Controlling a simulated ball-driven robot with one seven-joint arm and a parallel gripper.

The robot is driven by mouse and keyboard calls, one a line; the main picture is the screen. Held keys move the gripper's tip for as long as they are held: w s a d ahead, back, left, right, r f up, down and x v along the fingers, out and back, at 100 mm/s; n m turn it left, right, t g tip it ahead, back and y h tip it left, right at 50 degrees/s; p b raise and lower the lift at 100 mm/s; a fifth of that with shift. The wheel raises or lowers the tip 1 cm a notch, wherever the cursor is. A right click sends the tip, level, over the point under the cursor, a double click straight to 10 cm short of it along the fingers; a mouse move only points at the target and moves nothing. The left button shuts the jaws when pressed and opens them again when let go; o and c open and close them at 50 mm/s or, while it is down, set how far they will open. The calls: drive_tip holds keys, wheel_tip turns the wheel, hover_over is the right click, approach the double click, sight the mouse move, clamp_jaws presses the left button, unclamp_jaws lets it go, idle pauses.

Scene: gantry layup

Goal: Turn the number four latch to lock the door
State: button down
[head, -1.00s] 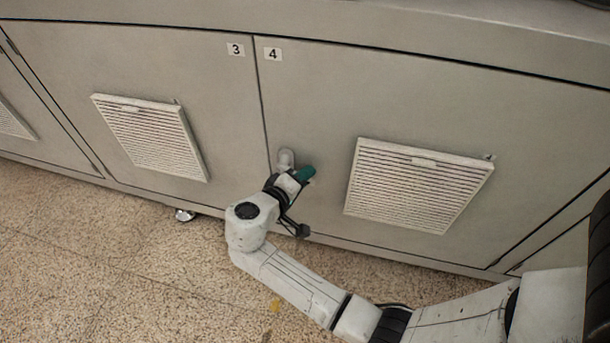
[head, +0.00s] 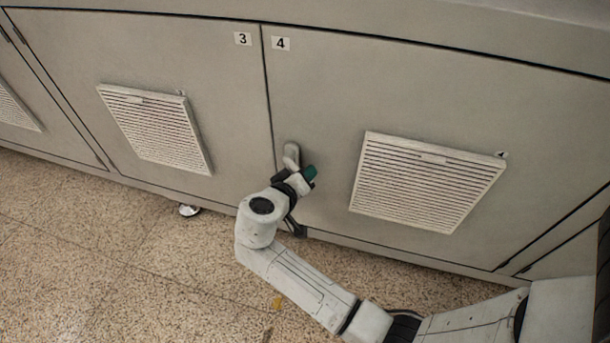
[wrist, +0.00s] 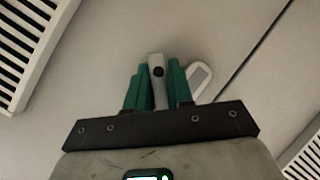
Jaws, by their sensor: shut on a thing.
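The number four door (head: 330,105) is the grey panel right of the seam, marked with a "4" label (head: 281,43). Its latch has a pale rounded plate (head: 291,155) near the door's left edge. In the wrist view the latch handle (wrist: 157,72), light grey with a dark round spot, stands between the green fingers of my gripper (wrist: 155,85). The gripper is shut on this handle. The pale plate also shows at right behind the fingers (wrist: 199,78). In the head view one green fingertip shows, and my wrist hides the handle.
A number three door (head: 190,60) adjoins at the left, with a slatted vent (head: 155,128). The number four door has its own vent (head: 427,180) right of the latch.

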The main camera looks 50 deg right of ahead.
drive_tip(key=c, duration=1.1)
unclamp_jaws()
drive_tip(key=p+v, duration=0.3)
drive_tip(key=v, duration=0.7)
drive_tip(key=shift+a, duration=0.4)
drive_tip(key=shift+s+r, duration=0.1)
drive_tip(key=shift+c, duration=0.4)
